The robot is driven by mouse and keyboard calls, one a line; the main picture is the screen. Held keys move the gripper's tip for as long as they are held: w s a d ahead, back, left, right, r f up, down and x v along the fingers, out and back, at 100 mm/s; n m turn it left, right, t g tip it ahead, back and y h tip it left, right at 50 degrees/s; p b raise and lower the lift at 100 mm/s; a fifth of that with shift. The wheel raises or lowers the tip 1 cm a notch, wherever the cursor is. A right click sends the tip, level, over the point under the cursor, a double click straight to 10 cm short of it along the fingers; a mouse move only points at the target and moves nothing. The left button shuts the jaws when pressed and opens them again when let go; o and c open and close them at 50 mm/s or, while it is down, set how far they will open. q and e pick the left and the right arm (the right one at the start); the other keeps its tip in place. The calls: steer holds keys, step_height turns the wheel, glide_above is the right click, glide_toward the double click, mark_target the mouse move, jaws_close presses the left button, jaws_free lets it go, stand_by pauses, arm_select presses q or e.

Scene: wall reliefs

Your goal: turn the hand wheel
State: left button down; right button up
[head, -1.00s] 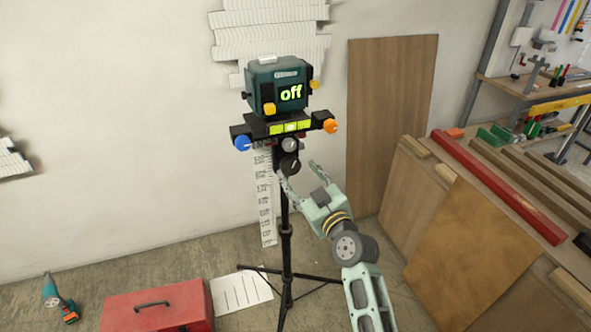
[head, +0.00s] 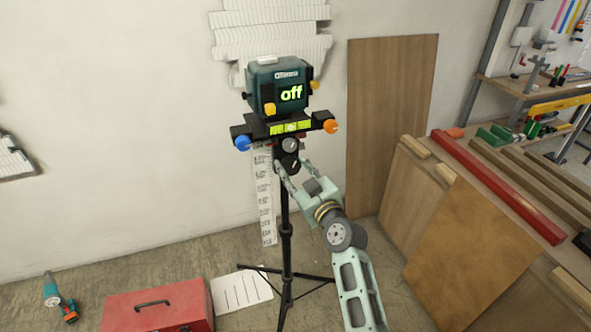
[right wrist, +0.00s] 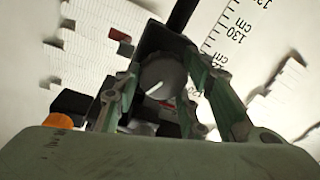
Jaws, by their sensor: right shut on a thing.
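A dark round hand wheel (head: 290,163) sits on the front of the tripod head, just below a grey knob (head: 290,145). In the right wrist view the wheel (right wrist: 160,80) shows a white pointer line on its face. My right gripper (head: 292,168) is shut on the wheel, with one finger at each side of it. Above is a dark green device (head: 277,88) with "off" in lit green letters, on a black bar with a yellow-green level strip (head: 291,127). My left gripper is not in view.
A blue knob (head: 242,143) and an orange knob (head: 331,126) stick out at the bar's ends. The black tripod (head: 286,230) stands on the floor beside a paper scale (head: 265,200). A red toolbox (head: 160,306) is at lower left; leaning boards (head: 465,250) are at right.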

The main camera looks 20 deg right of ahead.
steer(key=shift+d+r, duration=0.1)
steer(key=shift+c, duration=0.9)
steer(key=shift+m, duration=0.3)
steer(key=m, duration=0.5)
steer(key=shift+m+t, duration=0.3)
steer(key=m, duration=0.6)
steer(key=shift+f+t+h, duration=0.25)
steer(key=shift+t+h, duration=0.05)
steer(key=shift+h, duration=0.1)
steer(key=shift+m, duration=0.4)
steer(key=o, duration=1.1)
steer(key=shift+f, duration=0.1)
